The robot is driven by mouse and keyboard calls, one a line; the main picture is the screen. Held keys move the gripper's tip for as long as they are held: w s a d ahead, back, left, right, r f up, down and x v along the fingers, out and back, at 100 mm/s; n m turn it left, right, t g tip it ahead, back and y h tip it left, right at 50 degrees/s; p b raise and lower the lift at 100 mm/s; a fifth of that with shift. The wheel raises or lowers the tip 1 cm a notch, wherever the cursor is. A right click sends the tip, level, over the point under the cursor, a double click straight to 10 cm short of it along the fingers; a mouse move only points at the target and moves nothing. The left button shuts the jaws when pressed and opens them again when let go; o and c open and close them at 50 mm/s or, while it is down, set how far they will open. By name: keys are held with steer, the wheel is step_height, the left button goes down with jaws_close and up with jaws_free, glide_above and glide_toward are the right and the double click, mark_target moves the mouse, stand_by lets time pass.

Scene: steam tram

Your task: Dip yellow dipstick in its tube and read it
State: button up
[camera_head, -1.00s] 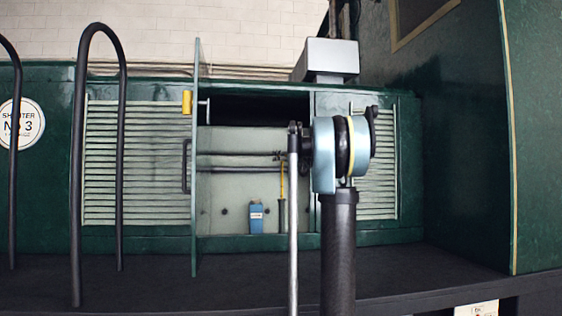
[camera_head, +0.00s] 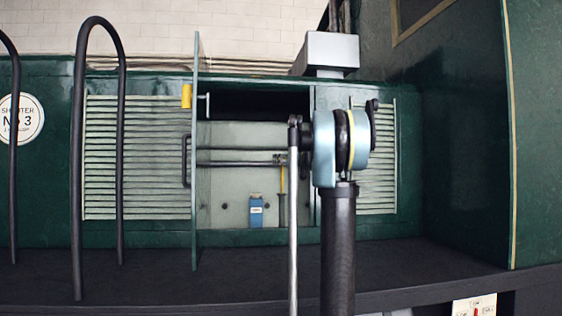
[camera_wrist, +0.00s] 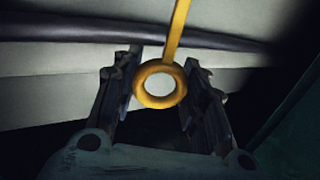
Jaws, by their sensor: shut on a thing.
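The yellow dipstick (camera_wrist: 177,30) has a yellow ring handle (camera_wrist: 142,86), which sits between the two fingers of my gripper (camera_wrist: 163,66) in the wrist view. The gripper is shut on the ring, and the stem runs up out of that picture. In the head view the thin yellow stem (camera_head: 282,180) stands upright in the open compartment. Its lower end meets the top of the narrow upright tube (camera_head: 282,210) and appears to be in it. The stem's tip is hidden. Small dark parts at the stem's top are too small to make out clearly.
Dark horizontal pipes (camera_head: 235,163) cross the compartment. A blue box (camera_head: 256,212) with a white label stands just left of the tube. An open green door (camera_head: 195,235) stands edge-on at the left. Dark hooped handrails (camera_head: 78,180) rise farther left.

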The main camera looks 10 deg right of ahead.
step_height(320, 180, down, 13)
stand_by(2.3)
steer(key=shift+r, duration=0.1)
steer(key=shift+r, duration=11.3)
